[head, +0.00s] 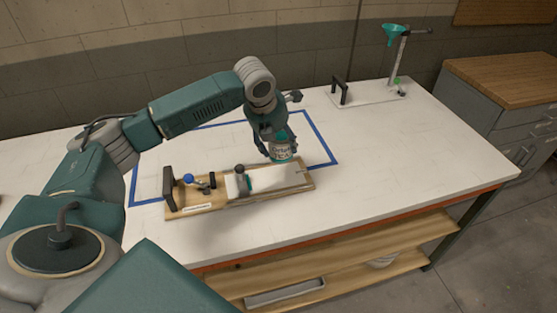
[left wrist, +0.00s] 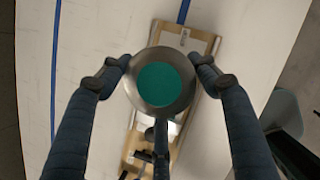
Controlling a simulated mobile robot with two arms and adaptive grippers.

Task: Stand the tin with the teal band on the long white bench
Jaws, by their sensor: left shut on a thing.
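The tin looks upright, over the long white bench (head: 400,160) by the right end of a wooden board. Its underside is hidden, so I cannot tell whether it touches anything. My right gripper is out of view.
The wooden board (head: 210,206) carries a black handle, a blue knob and a white plate. Blue tape (head: 321,138) outlines an area around it. A stand with a teal funnel (head: 394,33) is at the back right. The bench's right part is clear.

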